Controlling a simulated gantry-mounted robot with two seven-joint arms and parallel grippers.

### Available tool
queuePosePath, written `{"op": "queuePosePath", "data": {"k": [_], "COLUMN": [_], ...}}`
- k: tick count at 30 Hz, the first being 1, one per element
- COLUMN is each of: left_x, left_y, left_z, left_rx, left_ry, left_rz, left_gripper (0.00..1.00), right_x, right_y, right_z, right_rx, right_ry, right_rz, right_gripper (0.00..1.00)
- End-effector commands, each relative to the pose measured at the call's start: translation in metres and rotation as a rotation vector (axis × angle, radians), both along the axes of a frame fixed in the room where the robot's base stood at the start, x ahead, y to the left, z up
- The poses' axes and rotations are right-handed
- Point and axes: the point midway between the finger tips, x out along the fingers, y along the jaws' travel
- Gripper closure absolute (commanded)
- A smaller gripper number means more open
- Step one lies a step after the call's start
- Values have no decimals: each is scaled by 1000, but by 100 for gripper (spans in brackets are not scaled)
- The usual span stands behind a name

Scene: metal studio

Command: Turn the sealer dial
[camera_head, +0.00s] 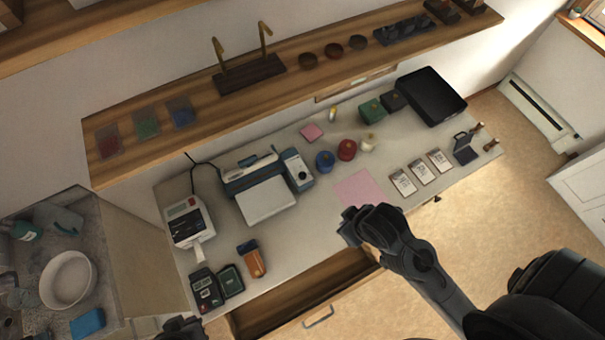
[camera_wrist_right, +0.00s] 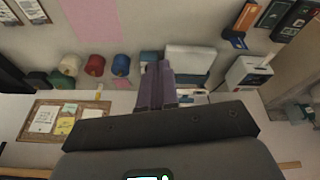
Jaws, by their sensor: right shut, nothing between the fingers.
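The sealer (camera_head: 266,200) is a white and blue machine on the counter, with a long blue bar at its back. Its blue-edged control box (camera_head: 297,168) on the right side carries a small dark dial (camera_head: 302,175). My right gripper (camera_head: 355,225) is shut and empty, in front and to the right of the sealer, apart from it. In the right wrist view, its closed fingers (camera_wrist_right: 160,78) overlap the sealer (camera_wrist_right: 190,60) and hide part of it; the dial cannot be made out there. Only a dark tip of my left gripper (camera_head: 183,328) shows at the bottom edge.
Blue (camera_head: 325,160) and red (camera_head: 347,149) spools stand right of the sealer, near a pink sheet (camera_head: 359,188). A label printer (camera_head: 187,222) stands to its left. An orange-brown item (camera_head: 251,260) lies in front. An open drawer (camera_head: 300,290) juts out below the counter.

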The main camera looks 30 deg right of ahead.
Motion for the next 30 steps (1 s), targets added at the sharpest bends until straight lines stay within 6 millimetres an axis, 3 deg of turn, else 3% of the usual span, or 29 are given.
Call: {"op": "queuePosePath", "data": {"k": [1, 7, 11, 14, 16, 21, 23, 26, 30], "left_x": [0, 0, 0, 0, 0, 0, 0, 0, 0], "left_y": [0, 0, 0, 0, 0, 0, 0, 0, 0], "left_z": [0, 0, 0, -8, -16, -43, -52, -67, -82], "left_rx": [0, 0, 0, 0, 0, 0, 0, 0, 0], "left_ry": [0, 0, 0, -1, -1, 0, 1, 1, 1], "left_rz": [0, 0, 0, 0, 0, 0, 0, 0, 0], "left_gripper": [100, 100, 100, 100, 100, 100, 100, 100, 100], "right_x": [1, -4, -28, -35, -27, 30, 58, 109, 178], "right_y": [0, -1, -10, -21, -30, -46, -49, -50, -47], "right_z": [0, -5, -60, -111, -146, -212, -224, -230, -215], "right_rx": [1, 24, 10, -15, -34, -56, -52, -33, 9], "right_ry": [-2, 28, 202, 322, 390, 495, 511, 517, 478], "right_rz": [-2, -92, -232, -356, -447, -658, -710, -762, -779], "right_gripper": [92, 62, 44, 44, 44, 44, 44, 44, 44]}}
